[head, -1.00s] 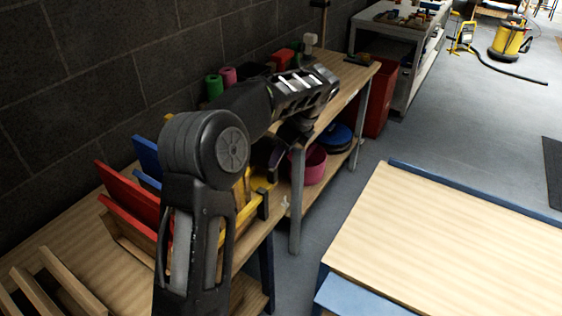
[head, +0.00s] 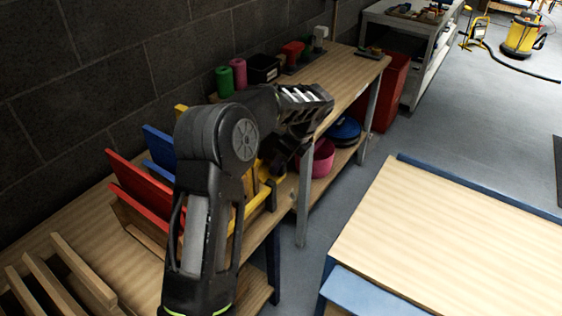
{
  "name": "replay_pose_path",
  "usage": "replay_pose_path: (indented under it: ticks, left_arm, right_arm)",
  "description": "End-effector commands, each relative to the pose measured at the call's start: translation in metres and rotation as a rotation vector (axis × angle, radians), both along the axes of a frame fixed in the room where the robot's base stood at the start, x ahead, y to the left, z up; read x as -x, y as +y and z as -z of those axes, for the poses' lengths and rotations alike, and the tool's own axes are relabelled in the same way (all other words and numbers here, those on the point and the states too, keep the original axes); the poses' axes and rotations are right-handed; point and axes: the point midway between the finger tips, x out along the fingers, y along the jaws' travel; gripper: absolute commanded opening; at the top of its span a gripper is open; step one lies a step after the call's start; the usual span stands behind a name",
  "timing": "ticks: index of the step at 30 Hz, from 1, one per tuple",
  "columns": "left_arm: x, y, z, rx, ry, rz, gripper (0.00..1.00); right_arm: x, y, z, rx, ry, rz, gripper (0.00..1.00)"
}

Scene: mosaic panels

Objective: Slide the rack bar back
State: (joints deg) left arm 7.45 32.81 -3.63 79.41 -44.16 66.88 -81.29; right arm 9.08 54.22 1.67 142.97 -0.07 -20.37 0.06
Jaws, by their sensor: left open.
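A rack on the bench at the left holds upright panels: a red panel (head: 140,190), a blue panel (head: 160,148) and yellow parts behind. A yellow bar (head: 262,196) with a dark end piece projects from the rack's right side, partly hidden by my arm. I cannot tell for certain which part is the rack bar. My left gripper (head: 276,166) points down beyond my elbow, close to the yellow parts. It is open, but its fingertips are dark and hard to make out, and I cannot tell whether it touches the bar. My right gripper is out of view.
Wooden slats (head: 66,275) lie at the lower left. A second bench (head: 350,75) behind carries green and pink rolls and boxes, with a pink tub (head: 322,160) on its lower shelf. A bare wooden table (head: 450,230) stands at the right. Grey floor lies between.

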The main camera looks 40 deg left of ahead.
Motion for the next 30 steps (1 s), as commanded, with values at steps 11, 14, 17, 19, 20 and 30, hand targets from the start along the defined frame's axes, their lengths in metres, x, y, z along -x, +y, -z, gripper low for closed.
replay_pose_path:
  ticks: [11, 14, 17, 19, 20, 30]
  left_arm:
    - [0.0000, 0.0012, 0.0026, 0.000, -0.001, 0.000, 0.40]
    - [0.0000, 0.0012, 0.0025, 0.000, -0.001, 0.000, 0.32]
    - [0.0000, 0.0011, 0.0025, 0.000, -0.001, 0.000, 0.23]
    - [0.0000, 0.0011, 0.0025, 0.000, -0.001, 0.000, 0.18]
    - [-0.0001, 0.0011, 0.0025, 0.000, -0.001, 0.000, 0.15]
    - [-0.0001, 0.0011, 0.0024, 0.000, -0.001, 0.000, 0.00]
  right_arm:
    - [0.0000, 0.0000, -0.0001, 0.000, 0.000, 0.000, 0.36]
    - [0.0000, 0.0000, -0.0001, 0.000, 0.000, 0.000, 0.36]
    - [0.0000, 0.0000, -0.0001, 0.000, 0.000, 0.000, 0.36]
    - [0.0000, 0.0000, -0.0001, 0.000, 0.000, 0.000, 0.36]
    - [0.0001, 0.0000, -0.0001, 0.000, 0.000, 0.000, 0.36]
    - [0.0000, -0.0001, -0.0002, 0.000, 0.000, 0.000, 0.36]
